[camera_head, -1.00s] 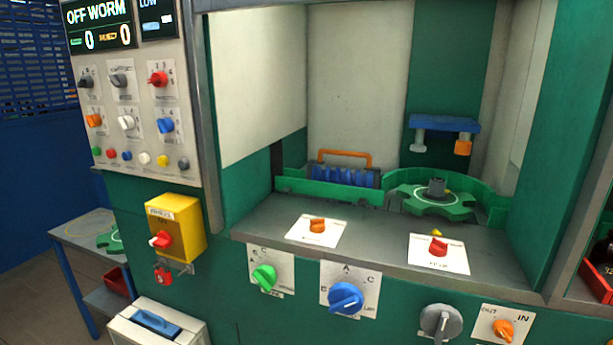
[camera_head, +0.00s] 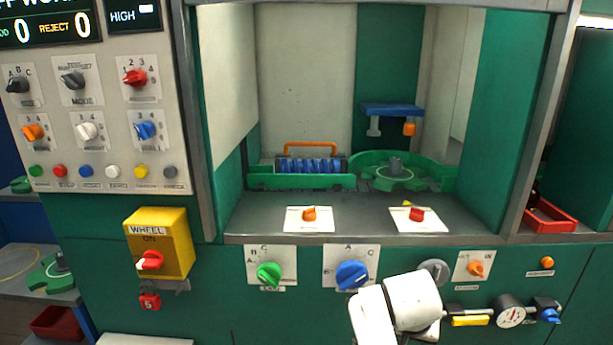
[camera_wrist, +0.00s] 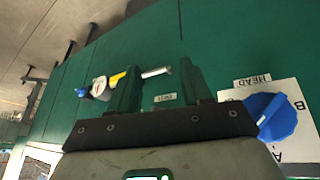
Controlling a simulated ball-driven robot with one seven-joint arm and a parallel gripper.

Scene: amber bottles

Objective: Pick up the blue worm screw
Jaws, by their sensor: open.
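The blue worm screw (camera_head: 311,165) lies on its side inside the machine's open bay in the head view, in a green holder (camera_head: 300,182). An orange handle (camera_head: 311,146) stands behind it. In the wrist view my gripper (camera_wrist: 155,80) is open with nothing between its two dark green fingers. It faces the green front panel, well away from the worm screw, which that view does not show. In the head view only my white arm shows, low in front of the panel; the fingers are hidden there.
A green star wheel (camera_head: 395,175) sits right of the screw, below a blue bracket (camera_head: 392,109). A grey ledge (camera_head: 355,216) with two orange-red knobs fronts the bay. A blue knob (camera_head: 352,275) projects from the panel; it also shows beside my gripper in the wrist view (camera_wrist: 272,116).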

